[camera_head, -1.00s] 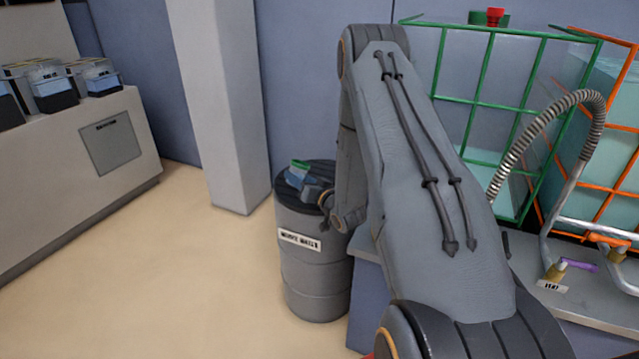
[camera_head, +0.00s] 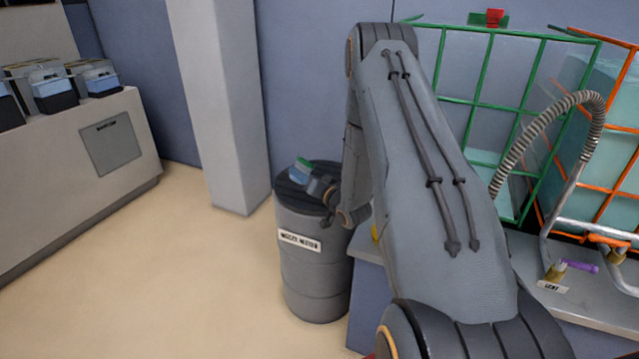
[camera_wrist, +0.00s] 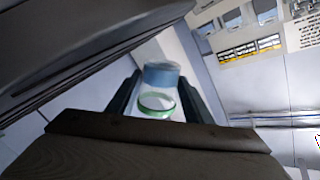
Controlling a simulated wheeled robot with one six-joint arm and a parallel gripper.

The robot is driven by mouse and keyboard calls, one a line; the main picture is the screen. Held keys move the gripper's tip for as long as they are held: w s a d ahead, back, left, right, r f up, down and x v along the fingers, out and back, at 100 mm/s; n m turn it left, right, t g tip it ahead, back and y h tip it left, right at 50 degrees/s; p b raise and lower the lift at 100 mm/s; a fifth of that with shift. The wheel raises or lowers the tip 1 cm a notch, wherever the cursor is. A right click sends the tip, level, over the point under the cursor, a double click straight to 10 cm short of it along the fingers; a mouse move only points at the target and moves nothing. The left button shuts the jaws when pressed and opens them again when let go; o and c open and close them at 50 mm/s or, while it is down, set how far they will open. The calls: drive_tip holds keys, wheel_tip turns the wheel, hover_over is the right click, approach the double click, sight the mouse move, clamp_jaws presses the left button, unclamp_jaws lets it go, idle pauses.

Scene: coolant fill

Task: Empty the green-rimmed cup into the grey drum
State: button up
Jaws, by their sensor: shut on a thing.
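The green-rimmed cup (camera_head: 299,172) is over the top of the grey drum (camera_head: 315,272) in the head view. It is tilted, with its green band toward the upper right and a bluish part below. My gripper (camera_head: 310,181) is shut on it. In the wrist view the cup (camera_wrist: 162,75) sits between the two dark fingers, its green ring nearer the camera and its bluish part farther away. The drum has a dark top and a white label. I cannot tell whether liquid is leaving the cup or how much is in it.
A bench (camera_head: 346,277) with a green-framed tank (camera_head: 478,101), an orange-framed tank and a ribbed hose (camera_head: 540,128) stands right of the drum. A pale pillar (camera_head: 222,110) is behind left. A counter (camera_head: 80,180) with several containers is far left. The floor between is clear.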

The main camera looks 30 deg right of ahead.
drive_tip(key=shift+d+r+m+p, duration=0.1)
drive_tip(key=shift+r+m+p, duration=0.1)
drive_tip(key=shift+r+m, duration=0.45)
drive_tip(key=shift+d+r+m+p, duration=0.1)
drive_tip(key=shift+r+m+p, duration=0.1)
drive_tip(key=shift+m, duration=0.75)
idle(0.6)
drive_tip(key=shift+f+m+y+b, duration=0.3)
drive_tip(key=shift+f+m+b, duration=0.1)
drive_tip(key=shift+m, duration=0.4)
idle(0.4)
drive_tip(key=shift+r+m, duration=0.45)
drive_tip(key=shift+m, duration=0.35)
idle(0.5)
drive_tip(key=shift+w+d+f+m, duration=0.15)
drive_tip(key=shift+d+f+m, duration=0.25)
drive_tip(key=shift+d+m, duration=0.4)
idle(0.7)
drive_tip(key=shift+d+r+m+y+p, duration=0.2)
drive_tip(key=shift+r+m+y+p, duration=0.2)
drive_tip(key=shift+m+p, duration=0.35)
idle(0.5)
drive_tip(key=shift+f, duration=0.1)
